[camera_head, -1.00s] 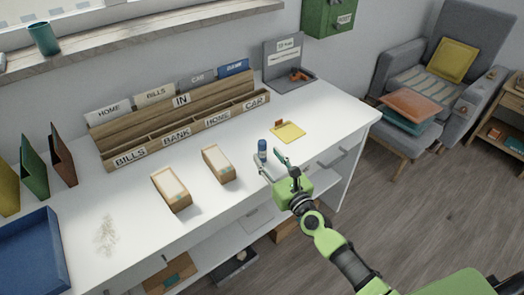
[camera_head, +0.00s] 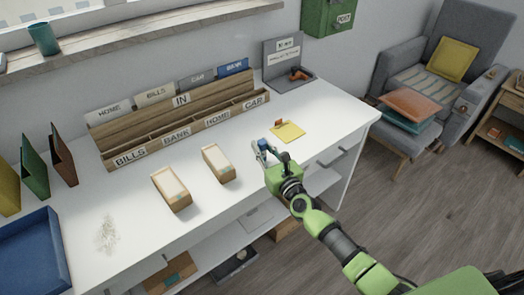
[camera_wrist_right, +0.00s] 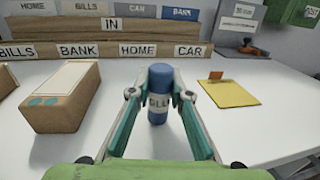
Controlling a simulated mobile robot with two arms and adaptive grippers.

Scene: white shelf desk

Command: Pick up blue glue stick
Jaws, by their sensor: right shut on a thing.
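The blue glue stick (camera_wrist_right: 158,77) stands upright on the white desk in the right wrist view, with a pale label around its lower part. In the head view its blue top (camera_head: 262,144) shows just at the gripper. My right gripper (camera_head: 264,153) is shut on the glue stick, with one finger on each side of it. In the right wrist view the fingers (camera_wrist_right: 159,97) close around it from left and right. My left gripper is not in view.
Two small wooden boxes (camera_head: 171,190) (camera_head: 218,163) stand left of the gripper. A yellow note pad (camera_head: 288,132) lies to its right. The wooden letter sorter (camera_head: 180,115) stands behind. A blue tray (camera_head: 32,250) is at the far left. The desk's front edge is close.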

